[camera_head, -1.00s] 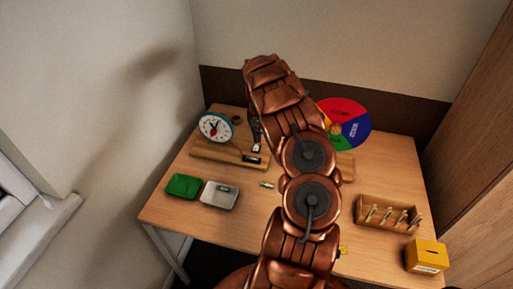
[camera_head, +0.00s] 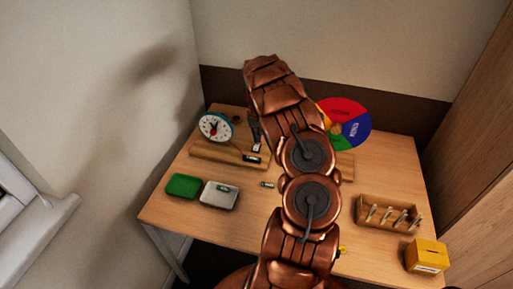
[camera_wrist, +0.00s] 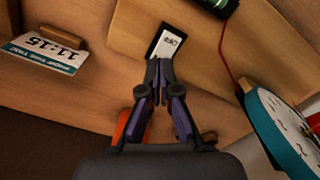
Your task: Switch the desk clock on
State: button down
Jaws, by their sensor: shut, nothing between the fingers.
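The desk clock (camera_head: 215,127) has a white face and a blue rim and stands on a wooden board (camera_head: 207,151) at the table's back left. In the wrist view, part of the clock (camera_wrist: 275,127) shows at the lower right. A small black switch plate with a white, lettered face (camera_wrist: 168,45) lies on the board; its lettering is too small to read surely. My gripper (camera_wrist: 159,65) is shut and empty, fingertips at the near edge of the switch plate. I cannot tell whether they touch it. My arm hides the table's middle in the head view.
A red wire (camera_wrist: 226,60) runs along the board near the clock. A green-banded battery (camera_wrist: 216,4) lies beyond the switch. Green (camera_head: 183,185) and grey (camera_head: 219,203) trays sit at the front left.

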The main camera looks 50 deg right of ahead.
jog(key=shift+f+b, duration=0.45)
jog(key=shift+f, duration=0.55)
dwell(0.7)
jog(key=shift+r, duration=3.55)
